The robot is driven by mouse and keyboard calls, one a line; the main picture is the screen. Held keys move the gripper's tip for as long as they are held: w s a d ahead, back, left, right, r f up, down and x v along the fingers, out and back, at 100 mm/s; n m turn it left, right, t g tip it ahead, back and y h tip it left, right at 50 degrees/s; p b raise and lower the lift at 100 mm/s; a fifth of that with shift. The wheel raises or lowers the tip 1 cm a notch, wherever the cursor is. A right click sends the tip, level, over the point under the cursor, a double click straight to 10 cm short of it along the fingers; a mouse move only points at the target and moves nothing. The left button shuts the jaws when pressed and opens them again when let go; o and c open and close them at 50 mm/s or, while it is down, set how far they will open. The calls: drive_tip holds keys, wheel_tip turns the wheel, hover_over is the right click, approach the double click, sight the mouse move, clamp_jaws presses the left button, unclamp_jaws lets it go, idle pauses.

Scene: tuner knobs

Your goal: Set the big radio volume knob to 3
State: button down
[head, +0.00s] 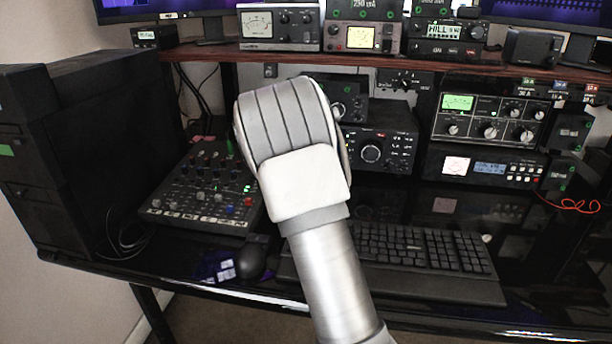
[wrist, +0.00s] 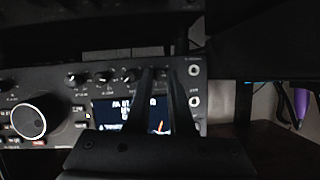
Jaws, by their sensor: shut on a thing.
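The black radio (wrist: 65,130) fills the left and middle of the wrist view, with a lit display (wrist: 112,112) and a row of small knobs (wrist: 102,78) above it. A big silver-rimmed knob (wrist: 28,118) is at its left; its pointer and scale are too dark to read. My gripper (wrist: 161,74) is in front of the radio's right part, its fingers close together at the right end of the small-knob row. It is shut on what seems a small knob there, mostly hidden by the fingers. In the head view my arm hides the gripper; a black radio with a large round knob (head: 371,153) shows beside it.
A shelf (head: 420,66) with meters and radios runs above. A mixer (head: 205,185) is at the left, a keyboard (head: 420,250) and mouse (head: 251,261) in front. More radio units (head: 490,118) stand at the right. A dark gap is right of the radio in the wrist view.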

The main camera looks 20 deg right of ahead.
drive_tip(key=shift+s+d+f+m+t+y+b, duration=0.2)
drive_tip(key=shift+m+t+y+b, duration=0.25)
drive_tip(key=shift+m, duration=0.45)
drive_tip(key=shift+m+t+y, duration=0.35)
drive_tip(key=shift+m+y, duration=0.2)
drive_tip(key=shift+m, duration=0.25)
drive_tip(key=shift+a, duration=0.1)
drive_tip(key=c, duration=0.8)
unclamp_jaws()
drive_tip(key=shift+w, duration=0.1)
drive_tip(key=shift+p+v, duration=1.95)
drive_tip(key=shift+v, duration=6.8)
drive_tip(key=shift+f, duration=0.15)
